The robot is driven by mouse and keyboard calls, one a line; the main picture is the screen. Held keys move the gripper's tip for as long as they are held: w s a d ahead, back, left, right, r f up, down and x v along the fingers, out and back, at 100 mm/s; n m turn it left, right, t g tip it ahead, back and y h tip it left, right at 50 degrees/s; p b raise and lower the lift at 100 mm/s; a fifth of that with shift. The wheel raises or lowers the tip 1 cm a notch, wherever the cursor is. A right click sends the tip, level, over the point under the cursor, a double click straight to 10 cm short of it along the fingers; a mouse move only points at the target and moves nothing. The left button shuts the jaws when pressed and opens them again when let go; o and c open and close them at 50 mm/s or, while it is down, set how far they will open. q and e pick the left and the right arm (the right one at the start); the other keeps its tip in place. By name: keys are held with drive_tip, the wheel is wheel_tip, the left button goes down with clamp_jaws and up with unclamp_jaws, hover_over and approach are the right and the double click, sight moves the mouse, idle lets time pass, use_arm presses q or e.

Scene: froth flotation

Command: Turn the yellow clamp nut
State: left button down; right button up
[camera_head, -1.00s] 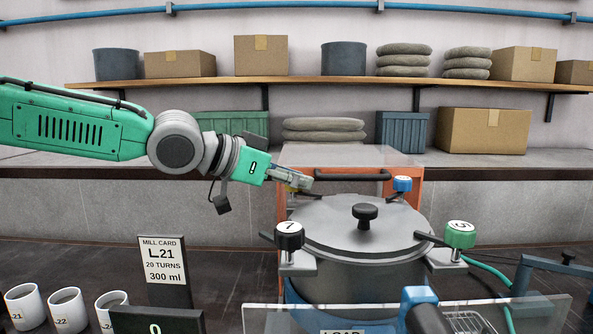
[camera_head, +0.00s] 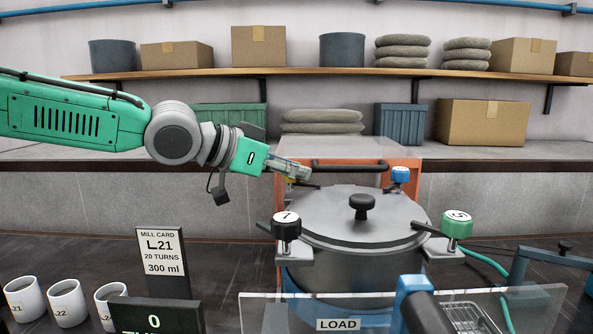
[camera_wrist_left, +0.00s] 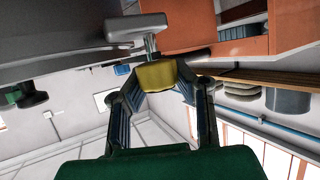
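The yellow clamp nut (camera_wrist_left: 157,75) shows in the left wrist view between the two fingertips of my left gripper (camera_wrist_left: 160,84). The fingers bend inward and appear to press on both its sides. In the head view, the left gripper (camera_head: 290,171) reaches the back left of the round grey mill lid (camera_head: 330,220). Other clamp nuts round the lid are a black one marked 7 (camera_head: 286,226), a green one marked 5 (camera_head: 457,223) and a blue one (camera_head: 400,175). My right gripper is not in view.
A black knob (camera_head: 362,206) stands on the lid's middle. An orange frame (camera_head: 405,165) with a dark bar stands behind the mill. A clear panel labelled LOAD (camera_head: 338,324) is in front. White cups (camera_head: 68,302) and the mill card (camera_head: 162,255) stand at left.

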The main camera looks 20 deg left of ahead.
use_arm(q)
drive_tip(key=c, duration=1.4)
unclamp_jaws()
drive_tip(key=shift+w+a, duration=0.1)
drive_tip(key=shift+o, duration=0.9)
drive_tip(key=shift+a+f, duration=0.1)
drive_tip(key=shift+a, duration=0.05)
drive_tip(key=shift+a, duration=0.1)
drive_tip(key=v, duration=1.1)
drive_tip(key=shift+s+a, duration=0.25)
drive_tip(key=shift+a, duration=0.1)
drive_tip(key=shift+d, duration=0.15)
